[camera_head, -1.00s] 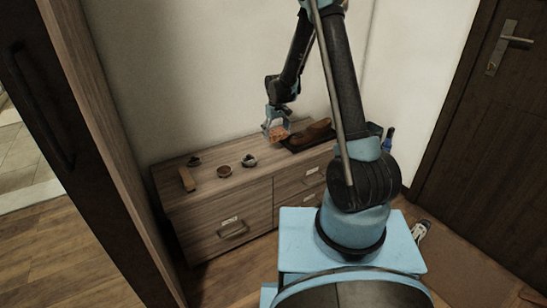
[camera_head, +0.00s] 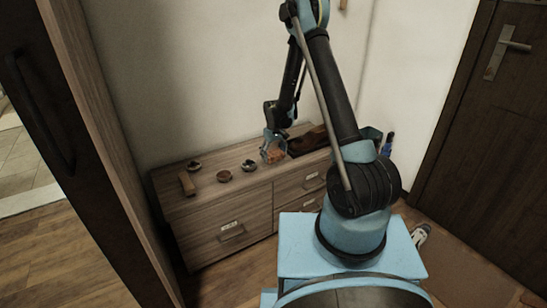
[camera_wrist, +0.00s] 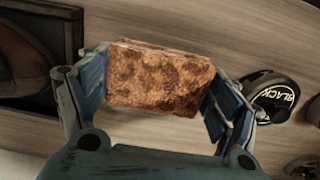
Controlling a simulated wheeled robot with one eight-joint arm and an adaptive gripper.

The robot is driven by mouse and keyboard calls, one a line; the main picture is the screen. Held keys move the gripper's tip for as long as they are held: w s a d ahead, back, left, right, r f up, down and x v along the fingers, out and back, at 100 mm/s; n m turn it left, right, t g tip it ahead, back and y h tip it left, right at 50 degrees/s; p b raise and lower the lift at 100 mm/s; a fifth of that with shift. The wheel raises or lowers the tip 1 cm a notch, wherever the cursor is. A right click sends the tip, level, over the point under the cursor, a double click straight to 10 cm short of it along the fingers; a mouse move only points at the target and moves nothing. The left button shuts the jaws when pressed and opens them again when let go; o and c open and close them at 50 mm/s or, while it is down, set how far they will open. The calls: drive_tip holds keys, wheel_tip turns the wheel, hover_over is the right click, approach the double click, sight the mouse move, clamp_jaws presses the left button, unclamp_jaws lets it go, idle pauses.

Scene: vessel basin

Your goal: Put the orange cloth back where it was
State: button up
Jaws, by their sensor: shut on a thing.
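The orange cloth (camera_wrist: 158,78) looks like a rough orange-brown block. It fills the space between the fingers of my gripper (camera_wrist: 150,88) in the wrist view, and both fingers press on its ends. In the head view my gripper (camera_head: 272,148) is low over the dresser top, with the cloth (camera_head: 273,156) at its tips. I cannot tell whether the cloth touches the wood.
The dresser (camera_head: 245,200) stands against the wall. A dark tray (camera_head: 293,153) with brown shoes (camera_head: 310,139) is right of the gripper. A round tin marked BLACK (camera_wrist: 272,97), small round items and a brush (camera_head: 187,184) lie to the left.

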drive_tip(key=shift+f, duration=0.25)
drive_tip(key=o, duration=1)
drive_tip(key=shift+f, duration=0.1)
drive_tip(key=shift+c, duration=0.2)
